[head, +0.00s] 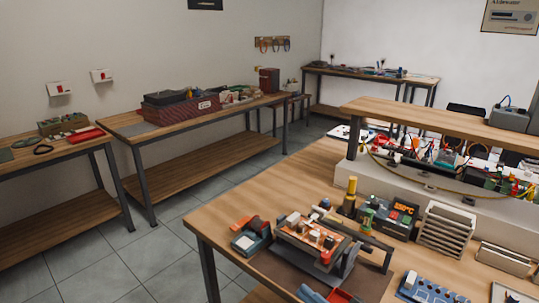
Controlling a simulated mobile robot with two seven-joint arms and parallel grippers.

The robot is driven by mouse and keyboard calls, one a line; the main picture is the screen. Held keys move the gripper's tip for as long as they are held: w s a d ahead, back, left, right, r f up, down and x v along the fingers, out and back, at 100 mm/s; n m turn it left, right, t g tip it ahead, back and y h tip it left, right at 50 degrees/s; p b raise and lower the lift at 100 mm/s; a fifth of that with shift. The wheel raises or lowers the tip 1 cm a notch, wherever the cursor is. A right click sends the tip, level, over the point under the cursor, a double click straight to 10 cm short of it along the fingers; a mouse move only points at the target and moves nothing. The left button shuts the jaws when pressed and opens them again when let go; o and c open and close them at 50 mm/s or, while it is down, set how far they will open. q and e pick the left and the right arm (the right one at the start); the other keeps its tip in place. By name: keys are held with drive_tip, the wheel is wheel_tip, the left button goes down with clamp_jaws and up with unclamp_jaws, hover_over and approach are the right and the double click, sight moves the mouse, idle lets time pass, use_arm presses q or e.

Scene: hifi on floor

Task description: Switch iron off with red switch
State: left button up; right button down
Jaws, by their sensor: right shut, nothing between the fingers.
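I cannot make out either of my grippers in the head view. Two white wall boxes, each with a small red part, are at the left: one red-marked box (59,89) is nearer, and the other red-marked box (102,76) is to its right. A dark box with orange-red and green parts (402,217) stands on the near bench, beside a yellow cylinder (350,197). I cannot tell which of these carries the iron's switch, nor the position of any switch. I cannot clearly pick out an iron.
The near wooden bench (249,200) holds a clamped orange board (312,234), a blue device (428,290) and a grey slatted rack (447,230). A raised shelf (430,120) crosses its back. More benches line the walls. The tiled floor (165,255) between benches is clear.

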use_arm(q)
drive_tip(key=shift+s+a+r+p, duration=0.1)
drive_tip(key=shift+a+p, duration=0.2)
drive_tip(key=shift+p, duration=0.3)
use_arm(e)
drive_tip(key=s+d+f+m+g+h, duration=0.1)
drive_tip(key=s+d+f+m+h, duration=0.2)
drive_tip(key=s+f+m+h, duration=0.2)
drive_tip(key=s+d+f+m+g+h, duration=0.2)
drive_tip(key=s+f+m+h, duration=0.4)
drive_tip(key=f+m, duration=0.4)
drive_tip(key=shift+s+d+f+g, duration=0.3)
drive_tip(key=shift+s+d+f, duration=0.4)
drive_tip(key=shift+s+f, duration=0.2)
use_arm(q)
drive_tip(key=shift+r, duration=0.1)
use_arm(e)
drive_tip(key=shift+w, duration=0.1)
